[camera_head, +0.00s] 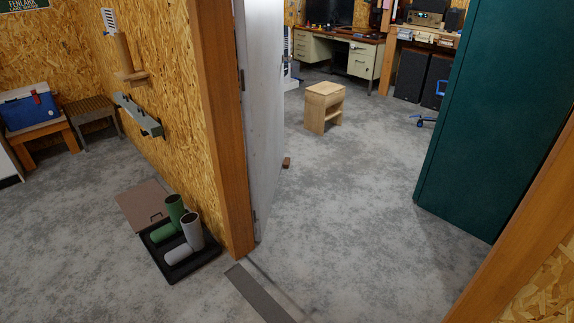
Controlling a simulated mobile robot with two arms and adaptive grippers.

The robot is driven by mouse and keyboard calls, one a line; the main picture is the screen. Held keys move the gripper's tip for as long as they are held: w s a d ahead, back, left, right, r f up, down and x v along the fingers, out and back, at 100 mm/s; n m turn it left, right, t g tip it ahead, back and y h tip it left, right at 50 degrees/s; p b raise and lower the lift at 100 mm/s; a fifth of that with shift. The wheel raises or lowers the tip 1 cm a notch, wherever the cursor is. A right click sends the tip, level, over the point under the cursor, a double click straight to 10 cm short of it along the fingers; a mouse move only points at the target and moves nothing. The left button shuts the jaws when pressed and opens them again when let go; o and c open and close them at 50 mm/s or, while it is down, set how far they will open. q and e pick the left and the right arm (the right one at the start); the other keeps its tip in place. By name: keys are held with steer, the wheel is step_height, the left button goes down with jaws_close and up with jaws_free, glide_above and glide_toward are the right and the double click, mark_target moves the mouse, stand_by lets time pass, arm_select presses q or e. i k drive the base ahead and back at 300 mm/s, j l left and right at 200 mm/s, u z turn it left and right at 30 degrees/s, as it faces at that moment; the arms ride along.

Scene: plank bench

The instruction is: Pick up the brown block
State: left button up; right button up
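A small brown block (287,163) lies on the concrete floor past the doorway, against or right beside the bottom edge of the open white door (262,100). It is far off and small in the head view, so I cannot tell whether it touches the door. Neither of my grippers shows in this view.
The doorway lies between a wooden post (219,110) and the right-hand frame (520,240). A wooden stool (324,105) and a green cabinet (490,100) stand beyond. The floor between is clear.

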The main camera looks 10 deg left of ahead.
mark_target(286, 163)
steer(key=i+j+u, duration=0.2)
steer(key=i+j, duration=0.15)
steer(key=i, duration=0.25)
steer(key=i+j, duration=0.15)
steer(key=i, duration=0.25)
steer(key=i+j, duration=0.15)
steer(key=i, duration=0.25)
steer(key=z, duration=0.05)
